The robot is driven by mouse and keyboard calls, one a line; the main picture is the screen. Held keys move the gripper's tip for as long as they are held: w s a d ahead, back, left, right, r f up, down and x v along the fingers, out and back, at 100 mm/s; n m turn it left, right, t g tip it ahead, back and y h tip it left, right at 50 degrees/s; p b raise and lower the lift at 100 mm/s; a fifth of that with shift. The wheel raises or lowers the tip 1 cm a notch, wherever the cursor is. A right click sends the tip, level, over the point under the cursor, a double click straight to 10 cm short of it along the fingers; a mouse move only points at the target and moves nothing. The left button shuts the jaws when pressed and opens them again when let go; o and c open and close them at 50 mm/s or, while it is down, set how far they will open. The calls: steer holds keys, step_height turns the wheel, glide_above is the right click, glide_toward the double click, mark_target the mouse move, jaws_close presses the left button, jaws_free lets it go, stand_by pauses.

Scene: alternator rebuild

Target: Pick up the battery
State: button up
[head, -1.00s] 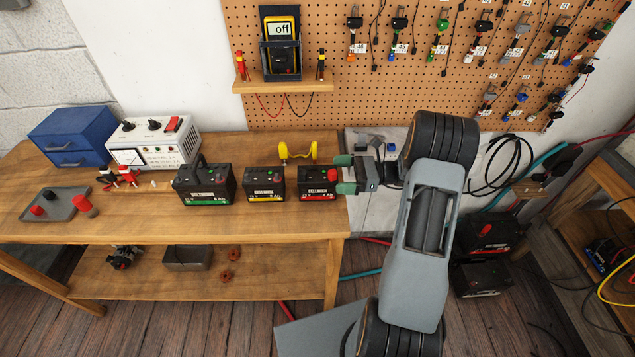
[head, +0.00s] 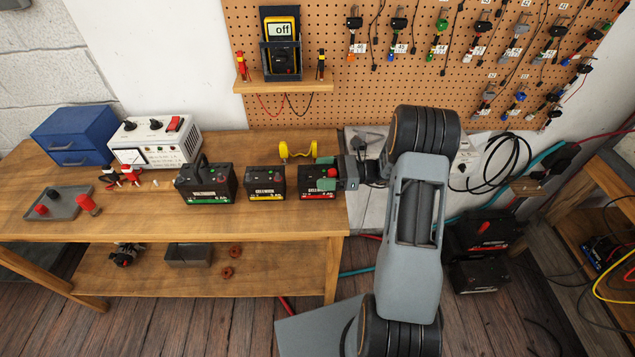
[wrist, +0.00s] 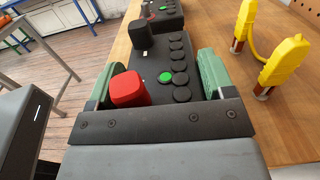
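Three black batteries stand in a row on the wooden bench: one with a green stripe (head: 208,186), one with a yellow stripe (head: 265,184) and one with a red stripe (head: 305,187) at the right end. My gripper (head: 326,172) reaches in from the right at the red-striped battery. In the wrist view the battery top (wrist: 160,62), with its red cap, black cap and green button, lies between the green fingers of my gripper (wrist: 158,84). The fingers are spread along its two sides. Firm contact is not visible. The battery stands on the bench.
A white power unit (head: 155,146), blue drawers (head: 75,138) and a grey tray (head: 62,207) are farther left. The bench front is mostly clear.

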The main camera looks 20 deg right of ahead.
steer(key=c, duration=1.4)
steer(key=shift+o, duration=0.2)
steer(key=shift+r, duration=0.1)
steer(key=shift+r, duration=0.1)
